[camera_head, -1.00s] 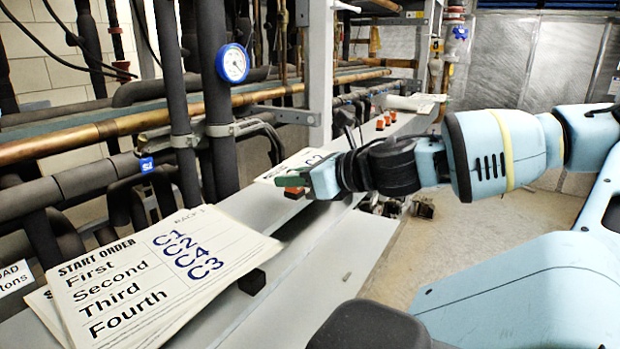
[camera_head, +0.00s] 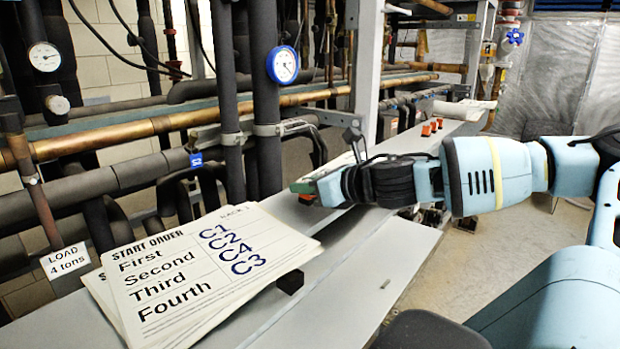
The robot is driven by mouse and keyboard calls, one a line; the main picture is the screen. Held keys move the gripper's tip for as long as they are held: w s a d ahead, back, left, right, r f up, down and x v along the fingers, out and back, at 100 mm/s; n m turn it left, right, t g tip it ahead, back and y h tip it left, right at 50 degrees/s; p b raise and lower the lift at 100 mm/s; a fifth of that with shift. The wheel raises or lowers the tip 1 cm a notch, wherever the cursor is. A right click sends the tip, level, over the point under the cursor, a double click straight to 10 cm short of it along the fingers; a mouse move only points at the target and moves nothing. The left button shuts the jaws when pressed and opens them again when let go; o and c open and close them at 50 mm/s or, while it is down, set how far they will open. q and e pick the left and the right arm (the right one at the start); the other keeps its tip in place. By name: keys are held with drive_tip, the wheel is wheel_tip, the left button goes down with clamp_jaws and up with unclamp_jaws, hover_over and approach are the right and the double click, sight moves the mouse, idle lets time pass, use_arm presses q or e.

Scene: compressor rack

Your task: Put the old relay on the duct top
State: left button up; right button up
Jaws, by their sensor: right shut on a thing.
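My right gripper (camera_head: 304,190) reaches in from the right, low over the grey duct top (camera_head: 345,240). It is shut on a small dark piece with an orange-red part (camera_head: 307,198), which looks like a relay. The fingers hide much of it, and I cannot tell whether it touches the duct. A small black block (camera_head: 290,281) sits on the duct at the right edge of the START ORDER cards (camera_head: 190,270). My left gripper is not in view.
Insulated pipes and a copper pipe (camera_head: 100,140) run behind the duct. A blue gauge (camera_head: 283,65) hangs on a vertical pipe, and a grey upright (camera_head: 366,70) stands behind my gripper. Bare duct lies between the cards and gripper.

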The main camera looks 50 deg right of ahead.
drive_tip(key=shift+f, duration=0.3)
drive_tip(key=shift+f, duration=0.1)
idle(0.5)
drive_tip(key=o, duration=1.1)
drive_tip(key=shift+c, duration=0.2)
drive_tip(key=shift+s, duration=0.15)
drive_tip(key=v, duration=0.7)
drive_tip(key=shift+s, duration=0.25)
